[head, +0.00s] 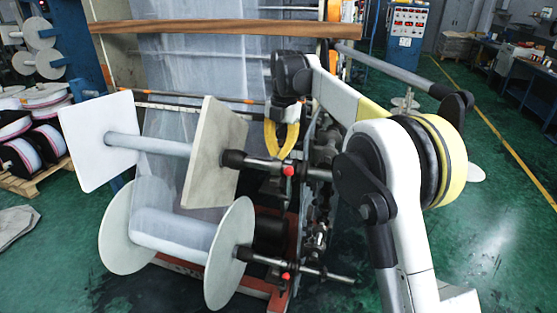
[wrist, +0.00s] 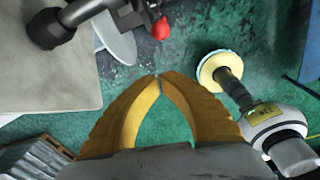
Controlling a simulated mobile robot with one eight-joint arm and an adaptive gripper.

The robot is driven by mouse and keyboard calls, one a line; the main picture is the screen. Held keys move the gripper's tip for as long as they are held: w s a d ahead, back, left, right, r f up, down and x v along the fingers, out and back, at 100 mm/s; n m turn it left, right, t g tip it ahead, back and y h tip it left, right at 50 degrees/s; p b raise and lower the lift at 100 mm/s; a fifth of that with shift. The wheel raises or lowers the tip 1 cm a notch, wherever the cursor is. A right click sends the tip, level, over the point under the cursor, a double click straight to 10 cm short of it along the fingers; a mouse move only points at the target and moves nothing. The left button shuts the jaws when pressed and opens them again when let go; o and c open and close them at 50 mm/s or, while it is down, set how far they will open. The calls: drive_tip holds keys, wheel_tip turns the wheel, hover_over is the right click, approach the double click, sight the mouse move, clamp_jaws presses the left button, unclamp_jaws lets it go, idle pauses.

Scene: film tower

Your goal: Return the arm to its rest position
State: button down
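My gripper (head: 281,155) hangs from my raised, bent arm in the middle of the head view, beside the right end of the upper spool's shaft. Its two yellow fingers point down. In the wrist view the fingertips (wrist: 159,77) meet, with a gap between the finger bodies lower down. Nothing shows between them, so my gripper is shut and empty. My white arm folds over on the right side of the head view.
The film machine has an upper spool with square plates (head: 215,155) and a lower spool with round flanges (head: 230,254). A shaft with a red knob (wrist: 161,29) is close to my gripper. Wrapped rolls (head: 40,135) stand left. Green floor (head: 487,225) is open on the right.

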drive_tip(key=s+d+f+m+t+b, duration=0.1)
drive_tip(key=s+d+m+t+b, duration=0.1)
drive_tip(key=s+d+m+b, duration=0.45)
drive_tip(key=s+d+m+t+b, duration=0.2)
drive_tip(key=s+d+m, duration=0.2)
drive_tip(key=s+m, duration=0.6)
drive_tip(key=s+d+f+m+t+h+b, duration=0.1)
drive_tip(key=s+d+f+m+t+b, duration=0.2)
drive_tip(key=s+f+m, duration=1)
drive_tip(key=s+d+f+b, duration=0.3)
drive_tip(key=s, duration=0.3)
drive_tip(key=shift+d+f+m, duration=0.2)
drive_tip(key=shift+f+m, duration=0.1)
drive_tip(key=shift+m, duration=0.05)
